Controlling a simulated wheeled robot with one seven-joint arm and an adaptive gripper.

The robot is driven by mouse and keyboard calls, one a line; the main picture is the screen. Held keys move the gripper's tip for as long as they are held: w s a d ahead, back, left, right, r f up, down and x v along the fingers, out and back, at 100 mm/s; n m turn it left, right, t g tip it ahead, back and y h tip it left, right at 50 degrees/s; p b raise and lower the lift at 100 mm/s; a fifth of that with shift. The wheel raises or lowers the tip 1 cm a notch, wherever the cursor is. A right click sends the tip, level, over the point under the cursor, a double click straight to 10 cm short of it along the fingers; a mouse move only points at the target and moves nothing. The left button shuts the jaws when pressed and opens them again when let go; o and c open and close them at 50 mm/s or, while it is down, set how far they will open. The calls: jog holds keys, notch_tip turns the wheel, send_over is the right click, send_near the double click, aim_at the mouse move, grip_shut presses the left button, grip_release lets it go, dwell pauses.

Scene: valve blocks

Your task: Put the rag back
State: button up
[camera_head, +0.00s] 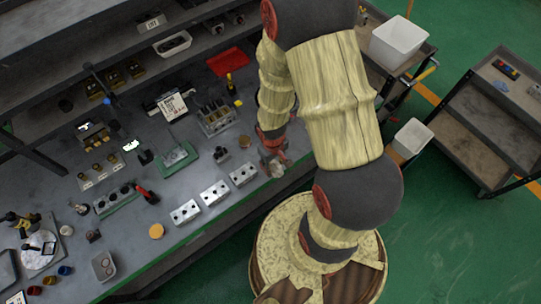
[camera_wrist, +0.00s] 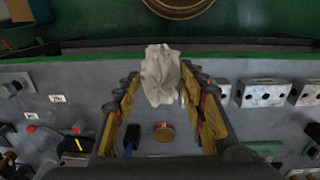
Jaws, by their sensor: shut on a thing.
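The rag (camera_wrist: 160,76) is a crumpled off-white cloth held between the fingertips of my gripper (camera_wrist: 159,84) in the wrist view. My gripper is shut on it, with the rag's bulk keeping the fingers apart. In the head view my gripper (camera_head: 274,156) is low over the front right part of the workbench, and the rag (camera_head: 277,169) shows as a small pale patch below it. The rag is near the bench's green front edge. I cannot tell whether it touches the bench top.
Metal valve blocks (camera_head: 215,193) stand in a row along the front of the workbench (camera_head: 175,225). A small round tan piece (camera_head: 245,141) lies left of my gripper. A red tray or mat (camera_head: 228,61) lies farther back. Carts with white bins (camera_head: 397,42) stand to the right.

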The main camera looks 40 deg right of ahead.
jog(key=w+d+f, duration=0.1)
jog(key=w+f, duration=0.1)
jog(key=w+d+f, duration=0.1)
jog(key=w+f, duration=0.2)
jog(key=w+d+f, duration=0.2)
jog(key=w, duration=0.1)
jog(key=shift+f, duration=0.25)
jog(key=shift+w+d+f, duration=0.1)
jog(key=shift+w+f, duration=0.05)
jog(key=shift+f, duration=0.1)
notch_tip(320, 180, down, 3)
jog(key=shift+f+b, duration=0.1)
jog(key=shift+b, duration=0.55)
jog(key=o, duration=0.9)
jog(key=shift+o, duration=0.5)
